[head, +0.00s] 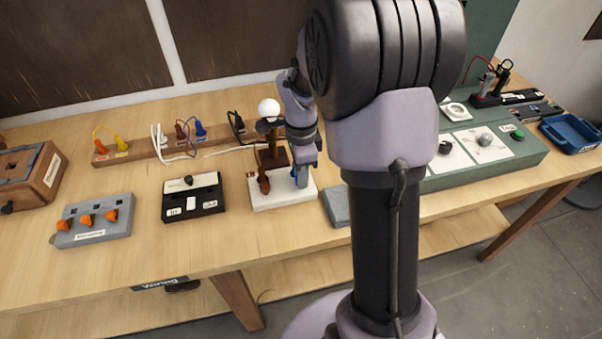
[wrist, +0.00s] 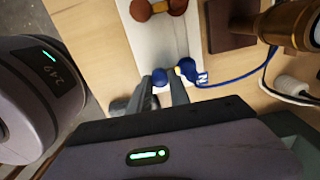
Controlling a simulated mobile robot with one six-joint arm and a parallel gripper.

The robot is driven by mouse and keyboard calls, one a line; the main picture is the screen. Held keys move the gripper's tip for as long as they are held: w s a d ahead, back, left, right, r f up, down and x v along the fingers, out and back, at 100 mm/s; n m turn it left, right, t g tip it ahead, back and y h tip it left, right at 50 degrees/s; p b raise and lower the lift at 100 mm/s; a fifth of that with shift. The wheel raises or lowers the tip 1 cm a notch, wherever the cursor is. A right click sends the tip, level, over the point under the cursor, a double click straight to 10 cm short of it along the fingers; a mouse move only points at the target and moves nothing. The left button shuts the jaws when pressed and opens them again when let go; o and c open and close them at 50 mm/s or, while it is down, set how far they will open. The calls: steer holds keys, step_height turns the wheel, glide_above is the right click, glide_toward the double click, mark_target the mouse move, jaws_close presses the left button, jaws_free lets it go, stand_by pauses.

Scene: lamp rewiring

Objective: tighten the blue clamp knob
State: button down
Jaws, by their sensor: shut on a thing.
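The blue clamp knob (wrist: 160,77) sits on the white terminal block (wrist: 150,35), between my fingertips in the wrist view. My gripper (wrist: 161,84) is shut on the knob from above. In the head view my gripper (head: 301,176) points down at the right end of the white block (head: 268,202); only a little blue shows there. A second blue piece (wrist: 187,68) with a blue wire (wrist: 232,80) lies beside the fingers, near an N label. A brown clamp knob (head: 263,182) stands at the block's other end.
The lamp's white bulb (head: 269,108) rises close behind my gripper. A black switch box (head: 194,203) and a grey box with orange knobs (head: 92,220) stand to the left. A green panel (head: 470,172) and a blue tray (head: 570,132) are to the right.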

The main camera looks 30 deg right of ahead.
steer(key=c, duration=1.5)
jaws_free()
step_height(320, 180, up, 18)
steer(key=p, duration=0.6)
steer(key=shift+f+p, duration=0.25)
steer(key=shift+p, duration=0.15)
steer(key=s+a+r+n+t+y+b, duration=0.2)
steer(key=s+a+n+t+b, duration=0.2)
steer(key=s+a+n, duration=1.3)
steer(key=shift+s+t, duration=0.35)
steer(key=shift+t, duration=0.55)
